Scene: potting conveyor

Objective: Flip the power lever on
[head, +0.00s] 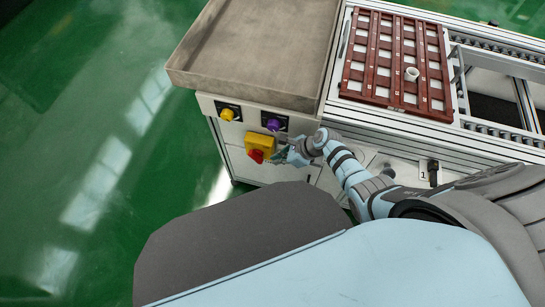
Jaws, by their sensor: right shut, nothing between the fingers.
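The power lever (256,155) is a red handle on a yellow switch box (262,141), on the front of the white cabinet under the grey tray. My right gripper (278,157) is shut and empty, just right of the red lever. Its fingertips are small and partly dark in the head view, so I cannot tell whether they touch the lever. My left gripper is not in view.
A yellow knob (227,114) and a purple knob (272,124) sit above the switch box. A grey tray (240,82) tops the cabinet. A red-brown rack (372,97) with a white cup (411,74) lies on the conveyor. Green floor (90,150) is clear at left.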

